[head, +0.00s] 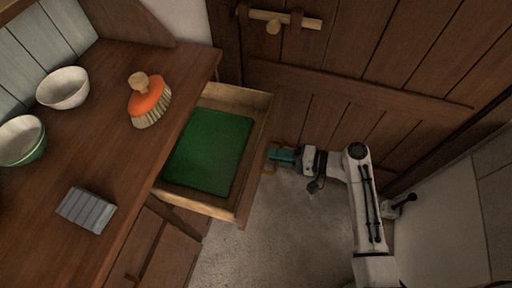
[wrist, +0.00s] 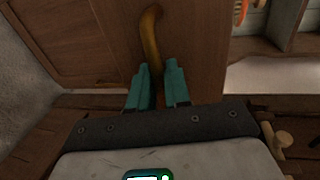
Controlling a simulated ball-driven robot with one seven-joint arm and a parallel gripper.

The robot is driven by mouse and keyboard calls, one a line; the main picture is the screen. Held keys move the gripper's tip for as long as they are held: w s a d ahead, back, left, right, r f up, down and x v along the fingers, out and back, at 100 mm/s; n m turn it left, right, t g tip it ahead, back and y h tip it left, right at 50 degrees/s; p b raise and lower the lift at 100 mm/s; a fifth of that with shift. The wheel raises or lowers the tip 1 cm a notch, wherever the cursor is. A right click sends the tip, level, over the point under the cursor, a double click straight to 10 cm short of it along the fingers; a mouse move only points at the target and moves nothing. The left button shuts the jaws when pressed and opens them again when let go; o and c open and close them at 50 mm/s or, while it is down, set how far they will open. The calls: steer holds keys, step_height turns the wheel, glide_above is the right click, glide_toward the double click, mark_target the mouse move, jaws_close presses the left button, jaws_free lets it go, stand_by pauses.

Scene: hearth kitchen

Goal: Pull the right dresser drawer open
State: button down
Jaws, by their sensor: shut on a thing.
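The dresser drawer (head: 238,204) stands well out from the dresser in the head view, with its green-lined bottom (head: 209,152) showing and nothing lying in it. Its front faces right, towards my gripper (head: 272,156). In the wrist view, a curved brass-coloured handle (wrist: 151,35) runs down the wooden drawer front (wrist: 195,50). My gripper (wrist: 158,82) has its teal fingers closed around the lower part of this handle. The exact contact is partly hidden between the fingertips.
A plank door (head: 340,60) with a wooden latch stands behind my arm. Bare floor (head: 270,240) lies right of the drawer.

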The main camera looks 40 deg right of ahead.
steer(key=shift+f+v, duration=0.2)
steer(key=shift+v, duration=0.7)
steer(key=shift+f+v, duration=0.15)
steer(key=shift+v, duration=0.75)
steer(key=shift+f+v, duration=0.2)
steer(key=shift+v, duration=0.7)
steer(key=shift+s, duration=0.1)
steer(key=c, duration=1.3)
jaws_free()
steer(key=shift+d, duration=0.1)
steer(key=v, duration=1)
steer(key=shift+s+d, duration=0.15)
steer(key=shift+s, duration=0.15)
